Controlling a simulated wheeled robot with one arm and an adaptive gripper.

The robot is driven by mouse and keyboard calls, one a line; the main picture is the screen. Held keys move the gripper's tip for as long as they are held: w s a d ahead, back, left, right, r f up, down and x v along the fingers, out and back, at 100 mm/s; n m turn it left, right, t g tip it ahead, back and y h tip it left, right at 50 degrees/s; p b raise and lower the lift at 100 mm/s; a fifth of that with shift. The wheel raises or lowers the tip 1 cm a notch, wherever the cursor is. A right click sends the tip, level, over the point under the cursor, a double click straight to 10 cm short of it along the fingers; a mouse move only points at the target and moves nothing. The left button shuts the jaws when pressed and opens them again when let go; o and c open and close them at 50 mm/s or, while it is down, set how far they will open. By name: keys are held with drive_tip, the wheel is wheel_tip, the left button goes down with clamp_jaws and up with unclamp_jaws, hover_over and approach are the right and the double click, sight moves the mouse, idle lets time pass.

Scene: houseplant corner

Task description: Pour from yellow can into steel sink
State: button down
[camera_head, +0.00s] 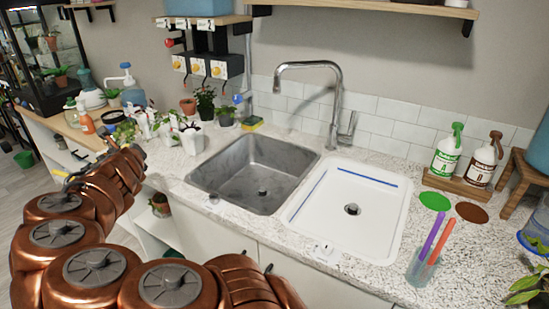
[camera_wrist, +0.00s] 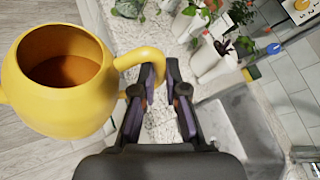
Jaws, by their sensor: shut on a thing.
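The yellow can (camera_wrist: 62,108) is at the left of the wrist view, its round mouth facing the camera. Its inside looks brownish; I cannot tell how much liquid it holds. My gripper (camera_wrist: 164,82) is shut on the can's curved handle. The steel sink (camera_head: 255,165) is the grey left basin in the head view, and it looks empty, with a drain in its floor. It also shows at the lower right of the wrist view (camera_wrist: 240,125), to the right of my gripper and apart from the can. In the head view my arm hides most of the can and gripper.
A white sink (camera_head: 345,205) with a blue line adjoins the steel one. A tall faucet (camera_head: 335,95) stands behind them. White pots with plants (camera_head: 190,138) stand left of the steel sink. Two bottles (camera_head: 447,153) and a cup with coloured sticks (camera_head: 422,268) stand on the right.

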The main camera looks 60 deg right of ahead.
drive_tip(key=s+d+f+m+g+h+p, duration=0.25)
drive_tip(key=s+d+m+g+h, duration=0.5)
drive_tip(key=s+d, duration=1.35)
drive_tip(key=s+d+r+m+g+y+p, duration=0.1)
drive_tip(key=s+d+m+g+y+p, duration=0.3)
drive_tip(key=s, duration=0.9)
drive_tip(key=s+d+r+m+g+b, duration=0.1)
drive_tip(key=s+m+g, duration=0.65)
drive_tip(key=s, duration=0.65)
drive_tip(key=shift+n+g, duration=0.7)
drive_tip(key=shift+n, duration=0.2)
drive_tip(key=w+f, duration=0.2)
drive_tip(key=w, duration=0.1)
drive_tip(key=w+d+f, duration=0.1)
drive_tip(key=w, duration=0.1)
drive_tip(key=shift+a+r+n+g+p, duration=0.1)
drive_tip(key=shift+r+n+g+p, duration=0.2)
drive_tip(key=shift+p, duration=0.6)
drive_tip(key=shift+a+r+n+p, duration=0.1)
drive_tip(key=shift+r+p, duration=0.25)
drive_tip(key=shift+p, duration=0.5)
drive_tip(key=shift+w+r+n+g+h+p, duration=0.15)
drive_tip(key=shift+r+n+g+h+p, duration=0.2)
drive_tip(key=shift+p, duration=1.1)
drive_tip(key=shift+w+r+n+g+p, duration=0.15)
drive_tip(key=shift+r+n+p, duration=0.25)
drive_tip(key=shift+p, duration=1)
